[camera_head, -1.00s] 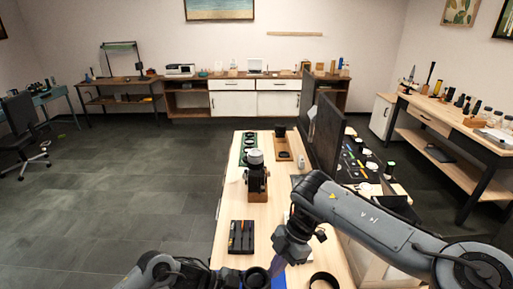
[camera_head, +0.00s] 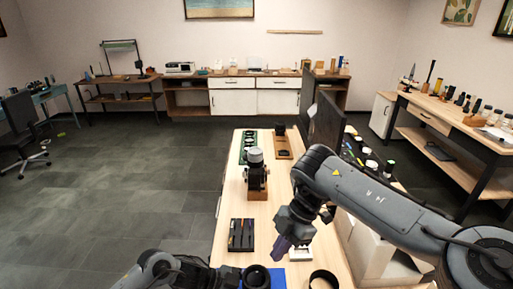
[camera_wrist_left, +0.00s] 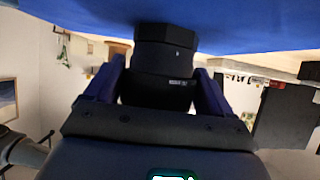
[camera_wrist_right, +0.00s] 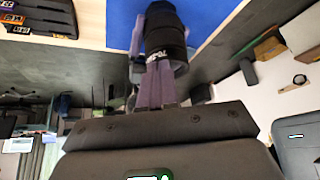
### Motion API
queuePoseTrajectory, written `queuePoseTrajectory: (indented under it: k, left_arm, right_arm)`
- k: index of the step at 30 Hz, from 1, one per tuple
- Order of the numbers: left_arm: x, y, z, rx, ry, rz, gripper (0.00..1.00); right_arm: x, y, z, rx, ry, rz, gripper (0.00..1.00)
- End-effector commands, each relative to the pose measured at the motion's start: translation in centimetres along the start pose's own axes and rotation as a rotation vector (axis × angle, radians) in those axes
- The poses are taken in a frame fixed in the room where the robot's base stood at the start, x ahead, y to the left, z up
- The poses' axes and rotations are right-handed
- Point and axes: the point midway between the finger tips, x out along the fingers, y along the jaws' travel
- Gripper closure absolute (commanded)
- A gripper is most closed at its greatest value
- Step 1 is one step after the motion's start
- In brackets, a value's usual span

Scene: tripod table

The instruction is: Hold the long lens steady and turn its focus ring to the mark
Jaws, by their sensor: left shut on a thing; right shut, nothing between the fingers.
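The long lens (camera_head: 256,278) is a black cylinder standing on a blue mat (camera_head: 277,279) at the near end of the table. In the left wrist view the lens (camera_wrist_left: 165,62) sits between the two fingers of my left gripper (camera_wrist_left: 160,85), which is shut on it. My right gripper (camera_head: 281,249) is shut and empty, its purple fingers pointing down, just right of and beyond the lens. In the right wrist view the closed fingertips (camera_wrist_right: 156,75) overlap the lens (camera_wrist_right: 165,35); I cannot tell whether they touch. The focus mark cannot be made out.
A black tray with pens (camera_head: 241,235) lies beyond the lens. A black ring (camera_head: 323,280) lies to the right of the mat. A camera (camera_head: 255,165) stands on a wooden block farther up the table. A dark upright panel (camera_head: 327,128) borders the right side.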

Motion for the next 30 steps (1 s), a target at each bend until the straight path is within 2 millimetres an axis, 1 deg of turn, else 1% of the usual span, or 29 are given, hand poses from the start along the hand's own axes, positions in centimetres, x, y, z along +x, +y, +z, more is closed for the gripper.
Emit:
queuePoseTrajectory:
  k: [6, 7, 9, 10, 17, 20, 23, 26, 30]
  left_arm:
    - [0.0, 0.0, 0.0, 0.0, 0.0, 0.0, 0.34]
    - [0.0, 0.0, 0.0, 0.0, 0.0, 0.0, 0.12]
    - [0.0, 0.0, 0.0, 0.0, 0.0, 0.0, 0.02]
    - [0.0, 0.0, 0.0, 0.0, 0.0, 0.0, 0.0]
    - [-0.1, 0.0, 0.0, 0.0, 0.0, 0.0, 0.0]
    - [-0.5, -0.1, 0.0, 0.0, 0.0, -0.001, 0.0]
    - [-1.5, -0.1, 0.0, 0.0, 0.0, -0.003, 0.0]
    - [-3.0, -0.1, 0.0, 0.0, 0.0, -0.002, 0.0]
    - [-5.6, -0.1, 0.0, 0.0, -0.001, -0.004, 0.0]
  right_arm:
    - [0.0, 0.0, 0.0, 0.0, -0.001, 0.0, 1.0]
    - [0.0, 0.0, 0.0, 0.0, -0.001, 0.0, 1.0]
    - [0.0, 0.0, 0.0, 0.0, -0.001, 0.0, 1.0]
    - [0.0, 0.0, 0.0, 0.0, -0.001, 0.0, 1.0]
    - [0.0, 0.0, 0.0, 0.0, -0.001, 0.0, 1.0]
    - [0.0, 0.0, 0.0, 0.0, -0.001, 0.0, 1.0]
    - [0.0, 0.0, 0.0, 0.0, -0.001, 0.0, 1.0]
    - [0.0, 0.0, 0.0, 0.0, -0.001, 0.0, 1.0]
    - [0.0, 0.0, 0.0, 0.0, -0.001, 0.0, 1.0]
